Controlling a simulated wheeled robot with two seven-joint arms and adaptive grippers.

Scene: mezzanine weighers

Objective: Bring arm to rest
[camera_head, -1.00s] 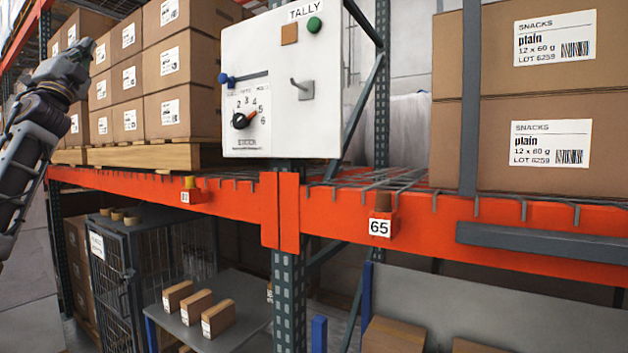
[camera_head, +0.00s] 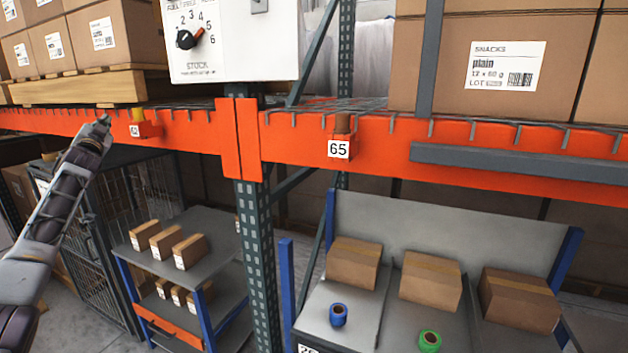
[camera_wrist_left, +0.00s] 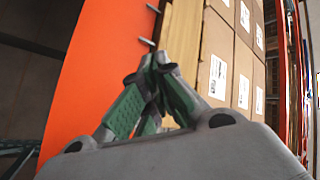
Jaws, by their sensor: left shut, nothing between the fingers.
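My left arm comes in from the left in the head view. Its gripper (camera_head: 104,122) points up in front of the orange rack beam (camera_head: 200,131), left of the upright. In the left wrist view the two green-and-grey fingers (camera_wrist_left: 156,62) meet at their tips, shut with nothing between them. The orange beam (camera_wrist_left: 95,70) and stacked cartons (camera_wrist_left: 217,70) show beyond the fingers there. I cannot tell whether the gripper touches the beam. My right gripper is not in view.
A white board with a dial (camera_head: 235,50) hangs on the upright. A wire cage (camera_head: 118,205) stands below the beam behind my left arm. A grey cart (camera_head: 205,237) holds small boxes. At right, a sloped bench (camera_head: 375,215) bears cartons, a blue roll (camera_head: 338,315) and a green roll (camera_head: 429,341).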

